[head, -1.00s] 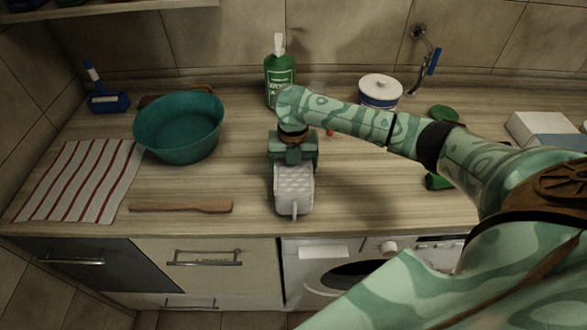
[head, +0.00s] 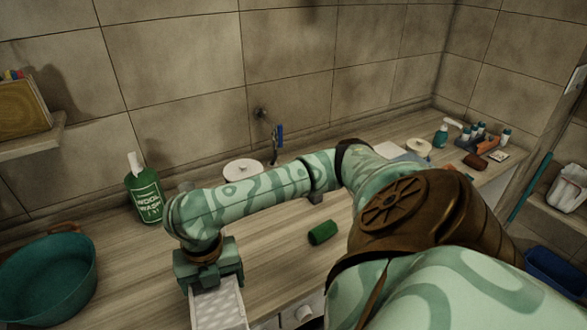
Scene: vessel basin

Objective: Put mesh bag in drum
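The mesh bag (head: 218,306) is a pale grey-white item with a net pattern, low in the head view and partly cut off by the bottom edge. My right gripper (head: 209,282), green and blocky, is shut on its upper end. The bag hangs in front of the gripper, over or near the counter's front edge. My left gripper is not in view. The drum is not in view; only a small part of the washing machine's front, with a pale knob (head: 304,312), shows below the counter.
A teal basin (head: 48,278) stands at the left, beside a green wool wash bottle (head: 145,190). Small bottles (head: 480,135) stand far right.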

